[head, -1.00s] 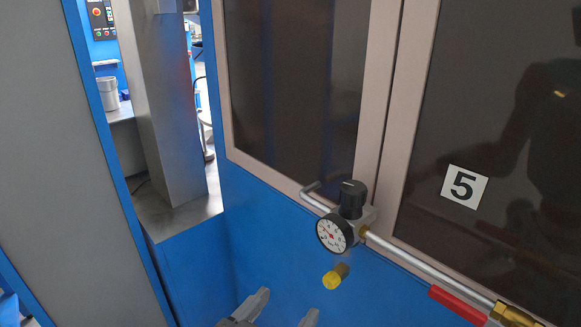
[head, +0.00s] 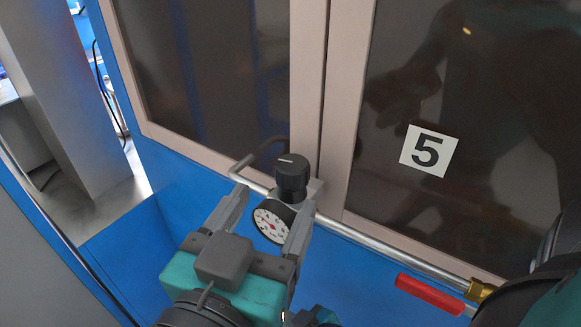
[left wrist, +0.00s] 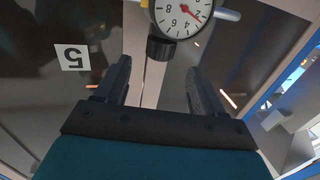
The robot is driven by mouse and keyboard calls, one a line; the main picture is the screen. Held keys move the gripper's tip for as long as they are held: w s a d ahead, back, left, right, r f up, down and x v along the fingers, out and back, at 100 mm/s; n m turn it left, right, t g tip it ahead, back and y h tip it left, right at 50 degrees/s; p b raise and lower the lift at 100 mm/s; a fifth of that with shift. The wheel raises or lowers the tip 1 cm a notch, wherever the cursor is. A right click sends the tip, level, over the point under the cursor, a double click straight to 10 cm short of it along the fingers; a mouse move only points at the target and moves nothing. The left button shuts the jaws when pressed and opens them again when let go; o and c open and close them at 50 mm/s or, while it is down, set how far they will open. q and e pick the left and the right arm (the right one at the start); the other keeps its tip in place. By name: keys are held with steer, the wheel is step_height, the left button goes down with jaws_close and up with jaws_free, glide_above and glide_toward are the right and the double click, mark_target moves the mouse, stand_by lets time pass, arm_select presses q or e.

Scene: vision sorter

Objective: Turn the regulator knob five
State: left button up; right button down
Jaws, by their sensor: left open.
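The regulator knob (head: 292,176) is black with a pale line on its top. It stands upright on the grey regulator body (head: 314,190), above a round white pressure gauge (head: 272,222), beside the sign marked 5 (head: 428,151). My left gripper (head: 274,198) is open, its fingers pointing up on either side of the gauge, just below the knob. In the left wrist view the knob (left wrist: 160,48) and the gauge (left wrist: 179,16) appear beyond the gap between my open fingers (left wrist: 159,68). I see no contact with the knob. My right gripper is not in view.
A metal pipe (head: 375,248) runs from the regulator to a red lever handle (head: 429,295) and a brass fitting (head: 480,291). Dark framed panels (head: 215,70) stand behind. A grey post (head: 65,85) stands at the left.

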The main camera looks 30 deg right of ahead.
mark_target(287, 178)
arm_select(q)
steer(key=x, duration=0.8)
steer(key=shift+d+r, duration=0.1)
steer(key=shift+c, duration=0.5)
